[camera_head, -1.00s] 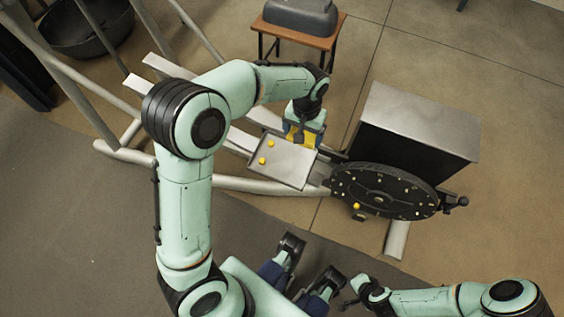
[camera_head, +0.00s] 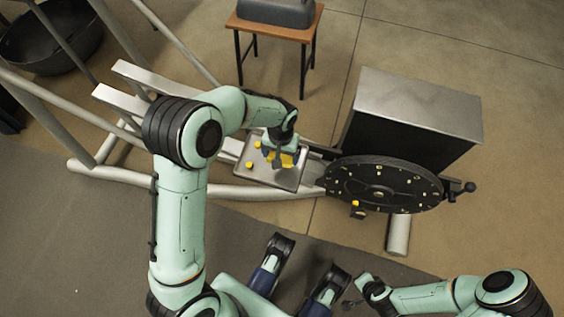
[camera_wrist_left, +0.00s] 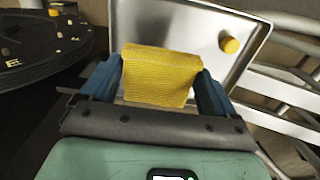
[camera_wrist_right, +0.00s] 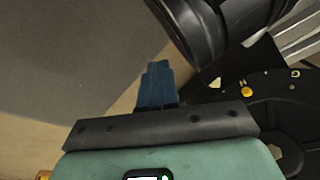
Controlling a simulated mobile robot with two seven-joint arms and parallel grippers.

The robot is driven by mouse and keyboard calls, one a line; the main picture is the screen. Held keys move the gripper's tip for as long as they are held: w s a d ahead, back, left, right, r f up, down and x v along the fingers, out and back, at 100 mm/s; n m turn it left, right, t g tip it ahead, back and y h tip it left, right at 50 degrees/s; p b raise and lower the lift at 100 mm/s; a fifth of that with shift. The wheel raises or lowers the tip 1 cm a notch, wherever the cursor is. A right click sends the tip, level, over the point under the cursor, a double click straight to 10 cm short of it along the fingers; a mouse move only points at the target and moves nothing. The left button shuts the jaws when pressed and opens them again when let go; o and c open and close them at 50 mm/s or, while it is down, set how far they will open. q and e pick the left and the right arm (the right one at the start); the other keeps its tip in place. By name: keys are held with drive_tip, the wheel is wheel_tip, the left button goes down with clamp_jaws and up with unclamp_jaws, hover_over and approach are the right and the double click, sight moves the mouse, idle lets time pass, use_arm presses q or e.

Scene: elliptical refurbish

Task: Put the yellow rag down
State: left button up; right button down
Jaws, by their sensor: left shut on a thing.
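The yellow rag (camera_head: 287,160) is in my left gripper (camera_head: 281,155), over the right part of a shallow metal tray (camera_head: 262,175). In the left wrist view, the folded rag (camera_wrist_left: 160,75) is pinched between the two blue fingers, with the tray (camera_wrist_left: 200,25) behind it. I cannot tell whether the rag's lower edge touches the tray. My right gripper (camera_wrist_right: 157,85) is empty, its blue fingers together, away from the rag.
Two small yellow pieces, one of them (camera_head: 249,165), lie on the tray's left side. A black disc (camera_head: 385,185) with small studs stands right of the tray, before a metal-topped box (camera_head: 420,105). A wooden stool (camera_head: 275,28) stands behind. Pale frame tubes run left.

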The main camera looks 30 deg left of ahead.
sight(281, 156)
use_arm(q)
drive_tip(key=shift+f+b, duration=0.7)
drive_tip(key=shift+f, duration=1.95)
use_arm(e)
drive_tip(key=shift+g, duration=0.7)
drive_tip(key=shift+s+d+f, duration=0.15)
drive_tip(key=shift+s+f, duration=0.55)
drive_tip(key=shift+s, duration=0.15)
drive_tip(key=shift+s+d+f, duration=0.1)
drive_tip(key=shift+s+f, duration=0.55)
drive_tip(key=shift+s, duration=0.2)
use_arm(q)
drive_tip(key=shift+f, duration=0.15)
drive_tip(key=o, duration=0.7)
drive_tip(key=shift+o, duration=0.2)
use_arm(e)
drive_tip(key=shift+s+f, duration=0.1)
use_arm(q)
wheel_tip(281, 156, up, 12)
drive_tip(key=p, duration=0.3)
drive_tip(key=shift+f, duration=0.25)
drive_tip(key=shift+r, duration=0.45)
use_arm(e)
drive_tip(key=w+a+r+t, duration=0.1)
drive_tip(key=w+r+t, duration=0.1)
drive_tip(key=w+r, duration=0.3)
drive_tip(key=shift+a+r, duration=0.25)
drive_tip(key=shift+r, duration=0.25)
